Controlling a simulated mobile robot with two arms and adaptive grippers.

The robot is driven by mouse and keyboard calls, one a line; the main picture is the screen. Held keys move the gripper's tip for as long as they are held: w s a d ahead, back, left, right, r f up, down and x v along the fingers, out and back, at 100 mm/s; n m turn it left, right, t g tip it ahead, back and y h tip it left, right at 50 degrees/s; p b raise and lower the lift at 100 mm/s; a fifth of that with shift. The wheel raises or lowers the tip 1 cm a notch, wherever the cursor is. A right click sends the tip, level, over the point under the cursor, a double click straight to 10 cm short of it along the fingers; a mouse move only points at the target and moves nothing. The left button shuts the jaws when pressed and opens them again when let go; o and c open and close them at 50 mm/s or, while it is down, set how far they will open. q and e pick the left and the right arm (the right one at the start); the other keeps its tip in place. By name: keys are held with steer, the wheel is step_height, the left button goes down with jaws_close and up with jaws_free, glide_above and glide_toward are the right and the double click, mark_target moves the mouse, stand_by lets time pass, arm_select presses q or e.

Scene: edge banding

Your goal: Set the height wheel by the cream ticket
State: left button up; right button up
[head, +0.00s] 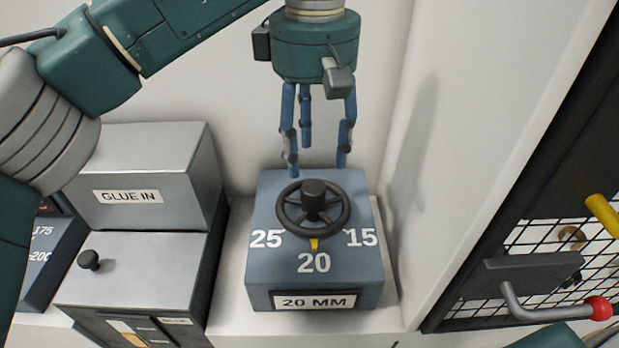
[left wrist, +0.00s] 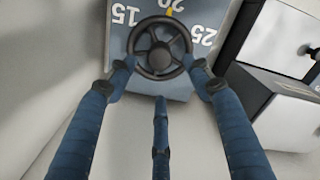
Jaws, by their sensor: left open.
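The height wheel (head: 312,207) is a dark handwheel with a central hub on a blue-grey box marked 25, 20 and 15. Its yellow pointer (head: 314,244) stands at 20. A plate (head: 314,302) on the box front reads "20 MM". My left gripper (head: 318,168) hangs fingers down above the back of the box, open and empty. In the left wrist view the wheel (left wrist: 159,48) lies beyond the spread fingers (left wrist: 160,90), and I cannot tell whether they touch it. No cream ticket can be made out. My right gripper is not in view.
A grey metal "GLUE IN" box (head: 140,190) with a black knob (head: 89,260) stands left of the wheel box. At right are a mesh panel (head: 530,260) and a handle with a red end (head: 599,308). A pale wall rises behind.

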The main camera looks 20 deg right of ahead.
mark_target(313, 186)
arm_select(q)
step_height(313, 186, down, 5)
steer(key=shift+s+f+p, duration=0.1)
steer(key=shift+p, duration=0.3)
step_height(313, 186, down, 3)
steer(key=shift+f+p, duration=0.1)
steer(key=shift+p, duration=0.25)
steer(key=shift+f, duration=0.35)
steer(key=shift+c, duration=0.7)
steer(key=c, duration=1)
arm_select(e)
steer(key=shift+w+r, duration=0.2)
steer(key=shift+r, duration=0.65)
